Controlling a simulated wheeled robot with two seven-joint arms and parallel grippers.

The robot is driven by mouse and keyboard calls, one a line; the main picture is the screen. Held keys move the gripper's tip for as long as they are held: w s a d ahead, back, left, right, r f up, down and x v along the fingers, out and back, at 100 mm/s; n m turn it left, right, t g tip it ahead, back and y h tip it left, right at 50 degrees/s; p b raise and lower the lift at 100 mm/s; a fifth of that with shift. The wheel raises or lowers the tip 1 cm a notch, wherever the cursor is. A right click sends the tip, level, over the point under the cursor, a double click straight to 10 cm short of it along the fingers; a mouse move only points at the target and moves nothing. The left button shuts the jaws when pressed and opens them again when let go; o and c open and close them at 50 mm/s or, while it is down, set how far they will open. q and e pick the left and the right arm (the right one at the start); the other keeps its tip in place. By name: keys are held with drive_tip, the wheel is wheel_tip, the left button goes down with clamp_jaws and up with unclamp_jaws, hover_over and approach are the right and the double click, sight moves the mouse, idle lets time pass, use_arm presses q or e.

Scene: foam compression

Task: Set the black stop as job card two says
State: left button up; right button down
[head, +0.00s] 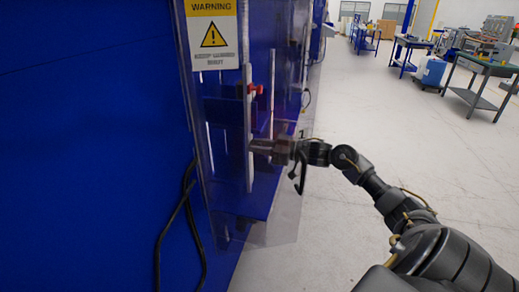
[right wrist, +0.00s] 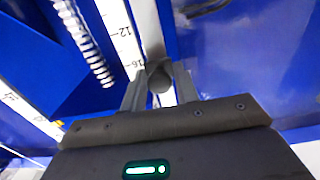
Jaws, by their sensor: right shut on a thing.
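My right gripper (head: 256,147) reaches in behind the clear guard and is shut at the upright rod (head: 249,120). In the right wrist view its two fingers (right wrist: 160,88) close on a dark grey round piece, which I take to be the black stop (right wrist: 160,77). The fingers hide much of it. A white scale (right wrist: 118,28) runs beside the grey rod (right wrist: 147,25), and the marks 12 and 16 are readable, with 16 nearest the fingers. A red piece (head: 256,90) sits higher by the rod. No job card is readable. My left gripper is out of view.
A warning sign (head: 212,35) is on the guard. Black cables (head: 160,240) hang at the left. Open floor (head: 330,240) lies to the right.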

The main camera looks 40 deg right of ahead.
drive_tip(key=shift+r, duration=0.85)
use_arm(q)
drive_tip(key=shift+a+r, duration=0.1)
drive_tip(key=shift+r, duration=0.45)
use_arm(e)
drive_tip(key=shift+d, duration=0.1)
drive_tip(key=c, duration=1.3)
unclamp_jaws()
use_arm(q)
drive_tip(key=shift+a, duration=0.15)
use_arm(e)
drive_tip(key=shift+f, duration=0.1)
drive_tip(key=shift+s+d+f, duration=0.1)
drive_tip(key=shift+s, duration=0.05)
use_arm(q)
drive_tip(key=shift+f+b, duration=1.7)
use_arm(e)
drive_tip(key=shift+v, duration=5.2)
